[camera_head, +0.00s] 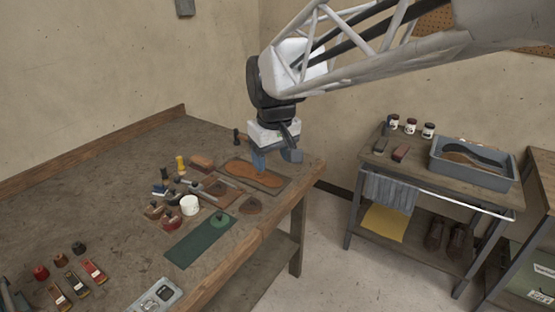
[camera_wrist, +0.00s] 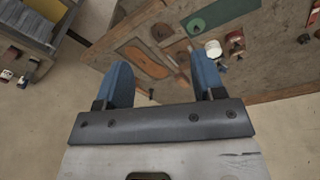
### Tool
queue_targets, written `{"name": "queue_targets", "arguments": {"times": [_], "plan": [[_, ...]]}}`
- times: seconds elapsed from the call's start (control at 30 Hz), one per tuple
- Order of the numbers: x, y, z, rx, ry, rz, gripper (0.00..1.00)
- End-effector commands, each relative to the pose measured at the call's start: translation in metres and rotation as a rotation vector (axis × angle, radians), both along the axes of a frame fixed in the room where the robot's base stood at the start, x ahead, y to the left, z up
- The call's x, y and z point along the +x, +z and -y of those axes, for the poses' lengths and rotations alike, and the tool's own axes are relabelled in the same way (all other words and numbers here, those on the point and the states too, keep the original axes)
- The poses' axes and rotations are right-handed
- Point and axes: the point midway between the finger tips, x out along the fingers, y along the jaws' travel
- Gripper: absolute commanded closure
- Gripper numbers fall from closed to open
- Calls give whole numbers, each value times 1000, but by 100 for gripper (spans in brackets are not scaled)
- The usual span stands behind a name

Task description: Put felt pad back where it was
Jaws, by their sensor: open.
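A round green pad (camera_head: 219,223), which looks like the felt pad, lies at the far end of a flat dark green mat (camera_head: 195,245) on the workbench. In the wrist view the round green pad (camera_wrist: 196,27) and the green mat (camera_wrist: 238,8) show at the top. My gripper (camera_head: 277,158) is open and empty above the bench's right end, by a brown board (camera_head: 280,186) with an orange sole shape (camera_head: 252,174). In the wrist view the blue fingers of my gripper (camera_wrist: 163,78) are spread apart with nothing between them.
A white cup (camera_head: 189,205) and several small tools crowd the bench beside the mat. A side cart (camera_head: 395,165) stands right, with a blue-grey tray (camera_head: 435,165), jars, and a yellow cloth (camera_head: 385,223) below. Floor separates bench and cart. The bench's left middle is mostly clear.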

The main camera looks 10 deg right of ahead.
Motion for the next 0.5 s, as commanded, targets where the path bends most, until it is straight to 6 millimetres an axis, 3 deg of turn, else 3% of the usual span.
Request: {"name": "queue_targets", "arguments": {"times": [0.2, 0.5], "plan": [[-64, -6, 30, 14, -113, 23, 37], [-148, -28, 61, 32, -265, 51, 37]]}}
